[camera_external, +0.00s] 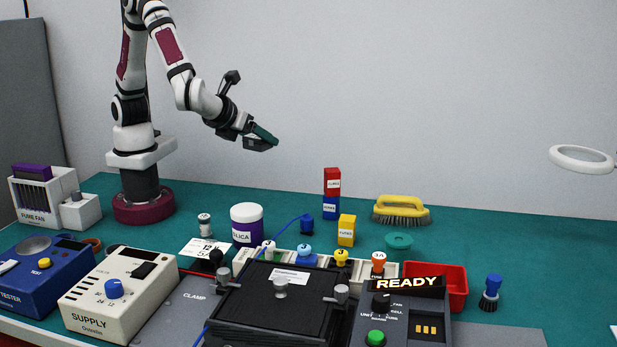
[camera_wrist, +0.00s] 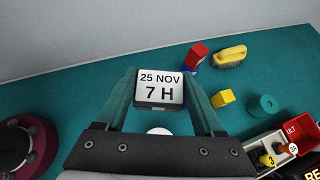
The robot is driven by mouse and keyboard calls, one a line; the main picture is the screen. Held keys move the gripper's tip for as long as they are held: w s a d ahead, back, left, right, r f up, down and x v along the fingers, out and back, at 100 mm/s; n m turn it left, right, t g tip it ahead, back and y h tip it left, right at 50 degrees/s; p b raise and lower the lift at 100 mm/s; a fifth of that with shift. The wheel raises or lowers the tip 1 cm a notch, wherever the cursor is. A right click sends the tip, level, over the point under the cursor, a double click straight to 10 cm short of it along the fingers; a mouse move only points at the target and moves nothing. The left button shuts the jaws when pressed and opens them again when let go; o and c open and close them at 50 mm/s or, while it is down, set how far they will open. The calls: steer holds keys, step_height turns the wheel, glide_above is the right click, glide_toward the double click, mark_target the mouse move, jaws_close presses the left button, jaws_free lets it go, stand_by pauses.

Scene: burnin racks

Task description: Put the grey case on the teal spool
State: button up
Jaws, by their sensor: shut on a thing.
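My gripper (camera_external: 262,138) is raised in the air above the left part of the bench, with its teal fingers shut on the grey case (camera_external: 255,145). In the wrist view, the case (camera_wrist: 159,108) shows a white face reading "25 NOV 7 H" between the fingers of my gripper (camera_wrist: 162,92). The teal spool (camera_external: 398,242) stands on the teal mat, below and to the right of my gripper. Its top looks bare, and it also shows in the wrist view (camera_wrist: 264,106) with a hole in its middle.
A yellow brush (camera_external: 401,209) lies behind the spool, and a red bin (camera_external: 450,284) stands in front of it. A yellow box (camera_external: 346,230) and a red box (camera_external: 332,180) on a blue one stand to its left. A white jar (camera_external: 247,226) stands further left.

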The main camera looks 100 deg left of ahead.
steer(key=w+d+m+t+h, duration=0.3)
steer(key=w+d+m, duration=0.35)
steer(key=w, duration=0.65)
steer(key=w+d+m+t+h, duration=0.3)
steer(key=w+d, duration=0.6)
steer(key=w, duration=0.4)
glide_above(399, 239)
step_height(399, 239, down, 11)
steer(key=shift+f, duration=0.15)
steer(key=shift+a+f, duration=0.1)
steer(key=shift+f, duration=1.85)
steer(key=o, duration=1.4)
steer(key=shift+f, duration=0.1)
